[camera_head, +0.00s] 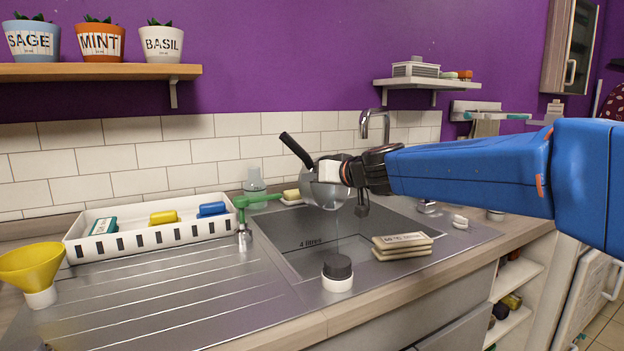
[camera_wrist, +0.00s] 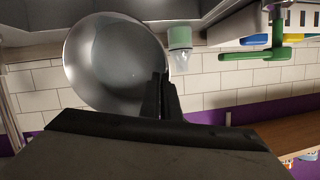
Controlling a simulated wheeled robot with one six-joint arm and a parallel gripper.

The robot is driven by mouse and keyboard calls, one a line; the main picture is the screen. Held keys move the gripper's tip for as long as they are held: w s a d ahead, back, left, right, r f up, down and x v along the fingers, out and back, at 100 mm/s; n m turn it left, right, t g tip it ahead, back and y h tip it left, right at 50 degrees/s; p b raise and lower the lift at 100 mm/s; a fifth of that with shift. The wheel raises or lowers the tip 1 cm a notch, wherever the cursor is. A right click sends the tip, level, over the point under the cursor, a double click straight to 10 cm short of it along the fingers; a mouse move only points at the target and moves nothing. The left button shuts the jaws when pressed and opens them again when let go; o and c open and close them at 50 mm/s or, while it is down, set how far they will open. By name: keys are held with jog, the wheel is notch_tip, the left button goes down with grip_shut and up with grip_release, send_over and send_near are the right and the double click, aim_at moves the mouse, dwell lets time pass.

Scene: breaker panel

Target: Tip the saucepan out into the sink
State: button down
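The saucepan (camera_head: 325,193) is a grey metal pan, held in the air above the sink basin (camera_head: 305,243). It is steeply tilted. Its dark handle (camera_head: 296,150) points up and left. My gripper (camera_head: 343,171) is at the pan's upper side and appears shut on the handle; the exact grip is partly hidden. A faint thin streak, perhaps liquid, runs down below the pan to the basin. In the wrist view the round pan (camera_wrist: 110,62) shows its smooth inside, beside my dark fingertips (camera_wrist: 160,82).
A black-topped white jar (camera_head: 337,274) and stacked sponge-like blocks (camera_head: 402,246) stand at the sink's front edge. A green-handled tool (camera_head: 250,203) is left of the basin, by a white tray (camera_head: 160,235). The tap (camera_head: 374,122) rises behind. A yellow funnel (camera_head: 32,268) stands left.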

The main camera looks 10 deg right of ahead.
jog(key=shift+s+d+r+t, duration=0.1)
jog(key=shift+s+d+t, duration=0.1)
jog(key=shift+s+t, duration=0.1)
dwell(0.9)
jog(key=shift+a, duration=0.1)
jog(key=shift+w+a, duration=0.2)
jog(key=shift+w, duration=0.1)
jog(key=shift+w+g, duration=0.2)
jog(key=shift+g, duration=0.2)
jog(key=shift+w+a+r+g+h, duration=0.15)
jog(key=shift+w+a+g+h, duration=0.5)
jog(key=shift+w+g, duration=0.3)
jog(key=shift+d, duration=0.1)
jog(key=w+g+h, duration=0.1)
jog(key=w+a+r+g+h, duration=0.1)
jog(key=g, duration=0.1)
jog(key=w+a+g+h, duration=0.1)
jog(key=g, duration=0.1)
jog(key=shift+w+r, duration=0.15)
jog(key=shift+r, duration=0.15)
